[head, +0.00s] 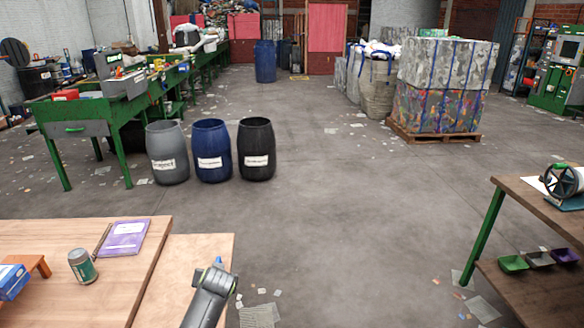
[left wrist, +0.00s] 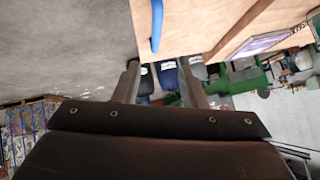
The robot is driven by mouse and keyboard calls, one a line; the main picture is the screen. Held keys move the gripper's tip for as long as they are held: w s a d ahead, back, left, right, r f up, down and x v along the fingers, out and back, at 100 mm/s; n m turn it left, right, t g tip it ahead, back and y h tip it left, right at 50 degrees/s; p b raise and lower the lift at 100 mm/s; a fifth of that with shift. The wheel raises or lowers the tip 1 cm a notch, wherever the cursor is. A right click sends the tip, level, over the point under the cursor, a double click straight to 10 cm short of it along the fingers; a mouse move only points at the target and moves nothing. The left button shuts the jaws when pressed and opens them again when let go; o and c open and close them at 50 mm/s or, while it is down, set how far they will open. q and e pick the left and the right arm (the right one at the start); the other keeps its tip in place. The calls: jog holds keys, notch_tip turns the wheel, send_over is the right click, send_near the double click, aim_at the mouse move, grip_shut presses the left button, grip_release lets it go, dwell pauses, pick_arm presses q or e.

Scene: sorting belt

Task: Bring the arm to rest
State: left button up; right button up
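A grey arm link of mine (head: 208,296) rises from the bottom of the head view, in front of the wooden table (head: 200,255). No gripper fingers can be made out there. In the left wrist view my left gripper (left wrist: 158,64) has its two fingers well apart, with nothing held between them. Barrels on the floor show far off through the gap. A slim blue item (left wrist: 157,26) shows against the table board beyond the fingers; a small blue tip (head: 218,262) also shows in the head view beside my arm. My right gripper is in neither view.
On the left table are a purple book (head: 123,238), a grey-green can (head: 82,266) and a blue box (head: 12,281) by a small orange stand (head: 38,265). A second table (head: 545,215) stands at right with coloured trays below. The floor between is mostly clear.

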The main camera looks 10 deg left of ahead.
pick_arm(q)
jog(key=s+a+f+g, duration=0.15)
jog(key=s+f, duration=0.25)
jog(key=s, duration=0.7)
jog(key=s+r+g+h, duration=0.1)
jog(key=s+r, duration=0.1)
jog(key=s, duration=1.4)
jog(key=s+r+g+h, duration=0.2)
jog(key=s, duration=1.4)
notch_tip(320, 180, down, 25)
jog(key=a+g, duration=0.1)
jog(key=a, duration=0.1)
jog(key=s+d+f+g, duration=0.1)
jog(key=s+d+f, duration=0.1)
jog(key=s+f, duration=1.3)
jog(key=shift+s+f+h, duration=0.15)
jog(key=shift+f+h, duration=0.15)
jog(key=shift+f, duration=0.15)
